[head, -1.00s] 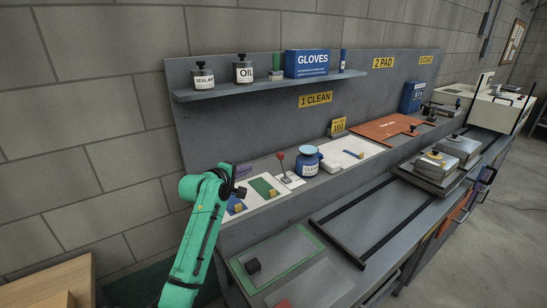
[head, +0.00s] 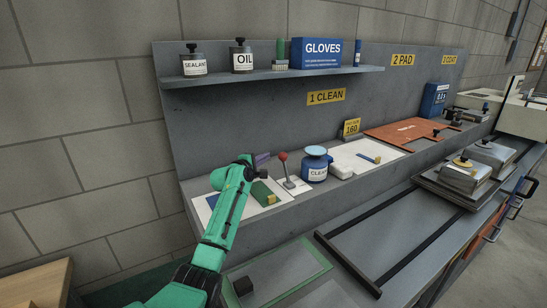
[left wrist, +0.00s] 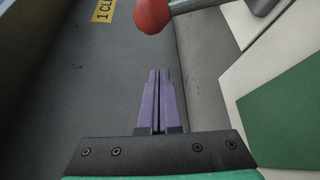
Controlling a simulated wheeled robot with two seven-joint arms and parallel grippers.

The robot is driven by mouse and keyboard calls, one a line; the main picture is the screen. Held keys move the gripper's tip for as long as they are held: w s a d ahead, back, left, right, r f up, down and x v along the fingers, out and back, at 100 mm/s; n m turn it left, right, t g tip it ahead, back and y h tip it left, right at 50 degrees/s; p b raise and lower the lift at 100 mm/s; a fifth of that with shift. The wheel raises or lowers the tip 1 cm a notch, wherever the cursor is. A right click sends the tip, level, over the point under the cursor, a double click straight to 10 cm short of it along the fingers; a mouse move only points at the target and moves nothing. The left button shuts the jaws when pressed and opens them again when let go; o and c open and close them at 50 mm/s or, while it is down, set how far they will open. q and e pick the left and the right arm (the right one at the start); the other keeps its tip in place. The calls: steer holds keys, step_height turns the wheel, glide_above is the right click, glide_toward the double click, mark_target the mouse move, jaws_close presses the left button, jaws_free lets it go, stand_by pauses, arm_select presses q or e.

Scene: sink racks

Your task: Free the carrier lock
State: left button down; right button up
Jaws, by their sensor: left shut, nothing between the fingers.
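A lever with a red ball knob (head: 283,156) stands upright on a small white plate on the bench; I cannot tell whether it is the carrier lock. In the left wrist view the red knob (left wrist: 152,14) and part of its metal rod show at the top. My left gripper (head: 263,158) has purple fingers, shut and empty, just left of the knob and apart from it in the picture. The closed fingers also show in the left wrist view (left wrist: 158,76). A metal carrier (head: 463,180) with knobbed blocks sits on dark rails (head: 372,222) at the right.
A blue CLEAN jar (head: 316,166) stands right of the lever. A green pad (head: 265,193) lies on white sheet in front. A shelf (head: 270,76) with bottles and a GLOVES box (head: 322,52) is above. The rails' near stretch is clear.

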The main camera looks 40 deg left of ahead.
mark_target(286, 167)
arm_select(q)
steer(key=shift+w+a, duration=0.25)
steer(key=shift+w, duration=0.45)
steer(key=d+p, duration=0.1)
steer(key=d+r+p, duration=0.1)
steer(key=d, duration=0.1)
steer(key=shift+s+d+r+p, duration=0.15)
steer(key=shift+s+d+p, duration=0.2)
steer(key=shift+s+p, duration=0.05)
steer(key=shift+d, duration=0.25)
steer(key=shift+f, duration=0.2)
arm_select(e)
steer(key=r, duration=0.1)
steer(key=w+r, duration=0.1)
steer(key=r, duration=0.1)
steer(key=shift+w, duration=0.15)
arm_select(q)
steer(key=shift+a, duration=0.1)
steer(key=shift+r, duration=0.1)
steer(key=shift+d+r, duration=0.1)
steer(key=shift+d, duration=0.25)
arm_select(e)
steer(key=shift+f, duration=0.1)
